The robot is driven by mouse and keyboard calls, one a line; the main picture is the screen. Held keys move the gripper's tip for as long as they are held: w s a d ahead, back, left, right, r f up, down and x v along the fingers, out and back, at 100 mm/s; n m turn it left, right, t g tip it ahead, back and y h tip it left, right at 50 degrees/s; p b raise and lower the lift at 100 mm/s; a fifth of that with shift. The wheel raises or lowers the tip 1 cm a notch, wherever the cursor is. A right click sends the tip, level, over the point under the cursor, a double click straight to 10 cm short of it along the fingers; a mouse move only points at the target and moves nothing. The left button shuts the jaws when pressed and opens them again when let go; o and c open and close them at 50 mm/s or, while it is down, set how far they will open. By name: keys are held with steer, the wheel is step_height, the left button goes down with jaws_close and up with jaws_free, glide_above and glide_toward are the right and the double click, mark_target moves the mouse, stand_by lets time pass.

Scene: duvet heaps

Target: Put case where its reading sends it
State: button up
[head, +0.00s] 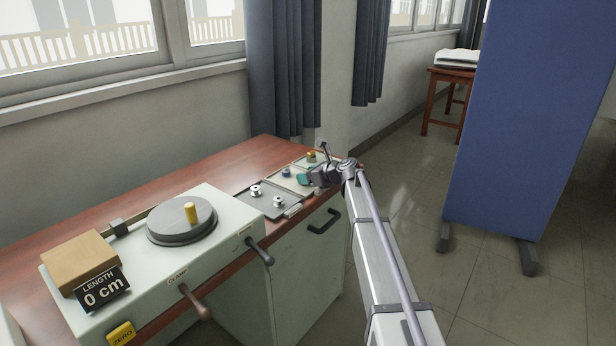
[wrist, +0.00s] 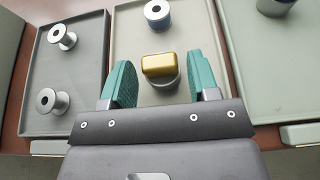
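My gripper (head: 303,178) is over the trays at the right end of the bench. In the wrist view its two teal fingers (wrist: 160,82) are apart, with a gap on each side of a small gold piece (wrist: 158,64). The gold piece appears to be on or above a round grey base in the pale tray (wrist: 122,50). Which thing is the case is not clear.
A dark tray (wrist: 80,80) holds two silver spools (wrist: 62,36). The pale tray also holds a blue-banded spool (wrist: 157,13). A third, greenish tray (wrist: 255,60) lies to the right. A tan box (head: 80,262) sits on the machine. A blue screen (head: 540,120) stands right.

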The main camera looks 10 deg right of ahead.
steer(key=shift+o, duration=0.8)
steer(key=shift+r, duration=0.1)
steer(key=shift+r+p, duration=0.25)
steer(key=shift+p, duration=0.1)
steer(key=p+v, duration=0.4)
steer(key=v, duration=0.7)
steer(key=s+a+f+n+g+h, duration=0.1)
steer(key=s+a+f+n+g, duration=0.1)
steer(key=s+a+n, duration=0.3)
steer(key=s+a+f+n+g+h, duration=0.1)
steer(key=s+f+n, duration=0.15)
steer(key=s, duration=0.45)
steer(key=s+a+f+n+g, duration=0.2)
steer(key=s+a+n, duration=0.1)
steer(key=s+n, duration=0.25)
steer(key=s+f+n+g+h, duration=0.2)
steer(key=s+n+h, duration=0.1)
steer(key=s+n, duration=0.4)
steer(key=s+f+n+g+h, duration=0.2)
steer(key=s+n, duration=0.5)
steer(key=s, duration=0.7)
steer(key=shift+d+n+g+h, duration=0.3)
steer(key=shift+d+g+h, duration=0.15)
steer(key=shift+h, duration=0.55)
